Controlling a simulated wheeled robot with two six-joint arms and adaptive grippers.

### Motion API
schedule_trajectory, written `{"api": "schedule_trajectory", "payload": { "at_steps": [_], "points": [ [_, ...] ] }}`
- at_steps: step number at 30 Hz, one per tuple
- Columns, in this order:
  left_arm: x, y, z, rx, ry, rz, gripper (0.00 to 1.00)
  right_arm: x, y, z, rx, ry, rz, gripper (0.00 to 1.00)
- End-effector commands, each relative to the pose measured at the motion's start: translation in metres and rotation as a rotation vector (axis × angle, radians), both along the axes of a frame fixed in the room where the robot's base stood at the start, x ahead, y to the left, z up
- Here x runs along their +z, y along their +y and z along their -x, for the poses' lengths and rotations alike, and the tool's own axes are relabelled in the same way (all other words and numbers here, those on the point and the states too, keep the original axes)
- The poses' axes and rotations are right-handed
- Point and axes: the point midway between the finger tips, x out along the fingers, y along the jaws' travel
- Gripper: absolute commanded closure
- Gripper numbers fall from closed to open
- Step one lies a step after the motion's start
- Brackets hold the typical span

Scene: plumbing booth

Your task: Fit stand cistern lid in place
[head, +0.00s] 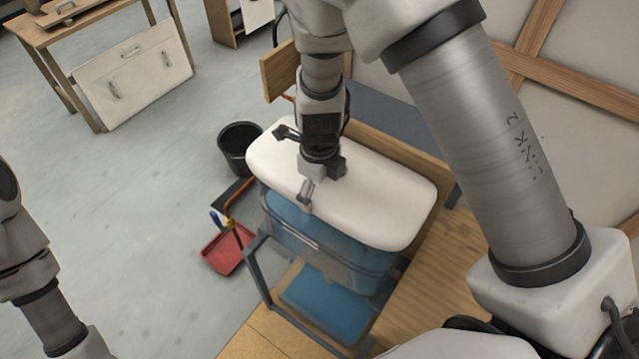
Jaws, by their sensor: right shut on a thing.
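The white cistern lid (385,201) is a long slab with rounded corners, lying over the top of the clear stand cistern (330,243). The cistern has blue water inside and stands on a dark metal frame (262,285). My right gripper (312,183) reaches down from above onto the left part of the lid and is shut on it. The gripper hides the exact point of grip. I cannot tell whether the lid rests fully on the cistern rim or sits slightly above it. My left arm shows at the left edge, but its gripper is out of the frame.
A black bucket (238,146) and a red dustpan (226,250) are on the floor left of the stand. Wooden boarding (437,285) lies right of the cistern. A workbench (60,35) stands at the back left. The floor between is clear.

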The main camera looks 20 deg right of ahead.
Motion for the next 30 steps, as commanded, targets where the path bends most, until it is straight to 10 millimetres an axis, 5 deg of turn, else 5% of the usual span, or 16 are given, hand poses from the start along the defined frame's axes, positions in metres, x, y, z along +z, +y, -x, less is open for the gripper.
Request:
{"api": "schedule_trajectory", "payload": {
  "at_steps": [30],
  "points": [
    [0.0073, 0.0000, 0.0001, 0.000, 0.000, 0.000, 0.31, -0.0046, -0.0001, -0.0007, 0.000, -0.002, 0.000, 0.87]
  ]
}}
